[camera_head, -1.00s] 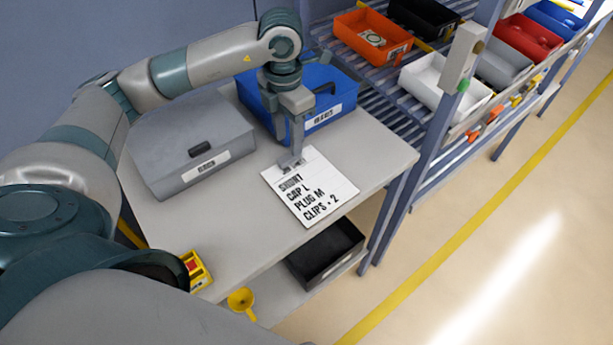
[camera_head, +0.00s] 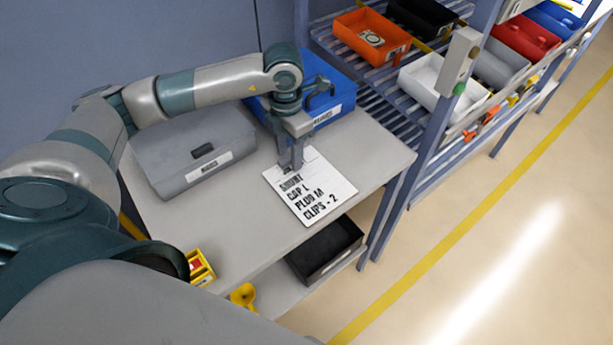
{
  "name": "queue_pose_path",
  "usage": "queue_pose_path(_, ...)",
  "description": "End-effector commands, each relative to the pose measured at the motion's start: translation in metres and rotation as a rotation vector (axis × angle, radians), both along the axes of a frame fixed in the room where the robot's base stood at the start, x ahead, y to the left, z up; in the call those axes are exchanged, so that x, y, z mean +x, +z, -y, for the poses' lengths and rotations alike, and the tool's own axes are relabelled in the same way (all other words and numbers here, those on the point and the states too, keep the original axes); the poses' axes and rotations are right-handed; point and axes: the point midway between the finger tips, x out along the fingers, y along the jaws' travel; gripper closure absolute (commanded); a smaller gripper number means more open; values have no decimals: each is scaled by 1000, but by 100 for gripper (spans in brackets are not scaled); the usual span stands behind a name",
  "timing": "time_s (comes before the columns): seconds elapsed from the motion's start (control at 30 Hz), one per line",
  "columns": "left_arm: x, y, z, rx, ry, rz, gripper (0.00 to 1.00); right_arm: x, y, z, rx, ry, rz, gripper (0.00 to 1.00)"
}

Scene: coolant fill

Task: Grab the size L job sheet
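The job sheet (camera_head: 311,191) is a white board lying flat on the grey table top, with black print that reads SHORT or similar, CAP L, PLUG M and CLIPS 2. My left gripper (camera_head: 290,162) points down at the sheet's far upper-left edge. Its fingers are close together and cover the clip there. I cannot tell whether they are closed on it or just around it. The sheet appears to rest on the table. My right gripper is not in view.
A grey case (camera_head: 192,152) lies left of the sheet and a blue case (camera_head: 335,91) behind it. A rack with orange (camera_head: 372,36), white (camera_head: 441,86) and other bins stands right. A yellow box (camera_head: 200,268) sits at the near edge. A black bin (camera_head: 326,250) is below.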

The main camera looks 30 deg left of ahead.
Motion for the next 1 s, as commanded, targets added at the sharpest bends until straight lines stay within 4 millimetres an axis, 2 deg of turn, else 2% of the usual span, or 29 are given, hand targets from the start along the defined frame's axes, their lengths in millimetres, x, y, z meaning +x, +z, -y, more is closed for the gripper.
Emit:
queue_pose_path(0.3, 0, 0, 0, 0, 0, 0, 61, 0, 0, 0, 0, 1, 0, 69)
queue_pose_path(0.33, 0, 0, 0, 0, 0, 0, 63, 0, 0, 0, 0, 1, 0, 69)
queue_pose_path(0.4, 0, 0, 0, 0, 0, 0, 80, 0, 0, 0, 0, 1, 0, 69)
queue_pose_path(0.5, 0, 0, 0, 0, 0, 0, 100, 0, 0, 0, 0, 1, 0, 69)
queue_pose_path(0.87, 0, 2, 0, 0, 0, 1, 100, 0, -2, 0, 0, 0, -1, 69)
queue_pose_path(1.0, 1, 8, 0, 0, 0, 1, 100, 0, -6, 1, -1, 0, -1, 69)
